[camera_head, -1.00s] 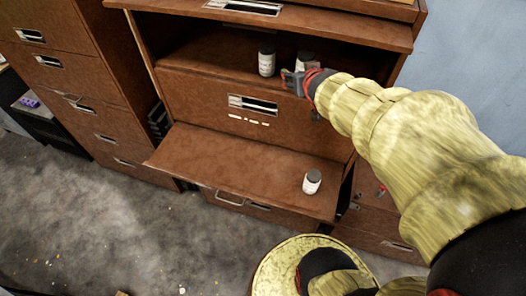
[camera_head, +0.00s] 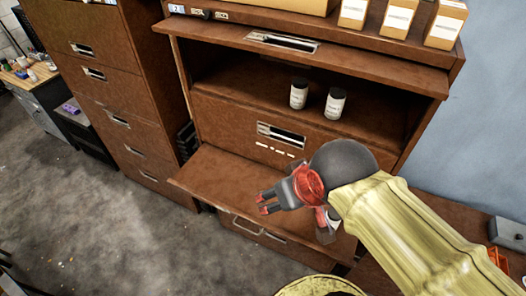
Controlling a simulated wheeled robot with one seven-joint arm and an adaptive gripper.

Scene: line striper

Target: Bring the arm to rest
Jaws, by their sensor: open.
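My arm in its yellow sleeve reaches in from the lower right. My gripper (camera_head: 267,202), dark grey with red fingertips, is open and empty, pointing left above the lower fold-down shelf (camera_head: 225,172) of the brown cabinet. Two white bottles with dark lids stand upright side by side in the upper open compartment, the left bottle (camera_head: 298,94) and the right bottle (camera_head: 335,103). My gripper is apart from both. A third white bottle (camera_head: 334,219) on the lower shelf is mostly hidden behind my gripper and arm.
Several boxes, one a small labelled box (camera_head: 398,17), stand on the cabinet top. The upper flap (camera_head: 310,52) juts out above the two bottles. A tall drawer cabinet (camera_head: 105,85) stands at left. The grey floor (camera_head: 120,240) at lower left is largely open.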

